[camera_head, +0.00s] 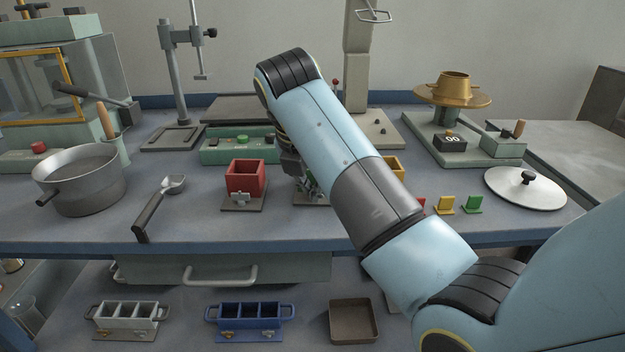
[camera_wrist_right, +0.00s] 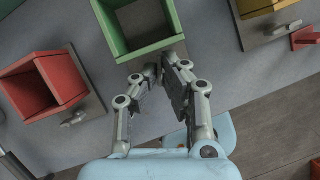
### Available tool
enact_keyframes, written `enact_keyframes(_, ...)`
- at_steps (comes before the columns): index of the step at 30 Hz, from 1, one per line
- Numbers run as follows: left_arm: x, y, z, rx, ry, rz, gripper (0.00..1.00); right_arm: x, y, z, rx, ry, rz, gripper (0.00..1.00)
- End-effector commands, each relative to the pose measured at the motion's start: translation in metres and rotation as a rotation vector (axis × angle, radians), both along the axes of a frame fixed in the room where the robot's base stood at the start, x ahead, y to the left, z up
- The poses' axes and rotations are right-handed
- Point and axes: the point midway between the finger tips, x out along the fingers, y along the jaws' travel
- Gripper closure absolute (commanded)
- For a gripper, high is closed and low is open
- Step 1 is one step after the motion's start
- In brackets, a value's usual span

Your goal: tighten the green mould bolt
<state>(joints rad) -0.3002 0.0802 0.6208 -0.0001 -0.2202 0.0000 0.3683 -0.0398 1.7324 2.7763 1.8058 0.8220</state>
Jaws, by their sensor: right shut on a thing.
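The green mould (camera_wrist_right: 176,40) is an open square box at the top of the right wrist view. The gripper also shows in the head view (camera_head: 308,190), low over the base plate. My left gripper is not in view.
The red mould (camera_head: 245,176) stands left of the gripper, the yellow mould (camera_head: 397,164) to the right behind my arm. Small red, yellow (camera_head: 445,206) and green (camera_head: 473,205) pieces lie further right. A pan (camera_head: 80,190) and a black-handled tool (camera_head: 150,212) are left. The bench front edge is near.

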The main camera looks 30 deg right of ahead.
Motion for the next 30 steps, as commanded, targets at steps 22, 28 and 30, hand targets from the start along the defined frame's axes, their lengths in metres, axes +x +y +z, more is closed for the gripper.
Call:
enact_keyframes(22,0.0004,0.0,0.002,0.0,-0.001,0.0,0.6,0.0019,0.0009,0.0007,0.0,-0.001,-0.225,0.72)
enact_keyframes(28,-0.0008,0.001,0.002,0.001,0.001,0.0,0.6,0.0019,0.0012,0.001,-0.001,-0.001,-0.224,0.72)
enact_keyframes(30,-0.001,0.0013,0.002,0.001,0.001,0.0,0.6,0.0017,0.0027,0.0043,0.0,-0.002,-0.224,0.72)
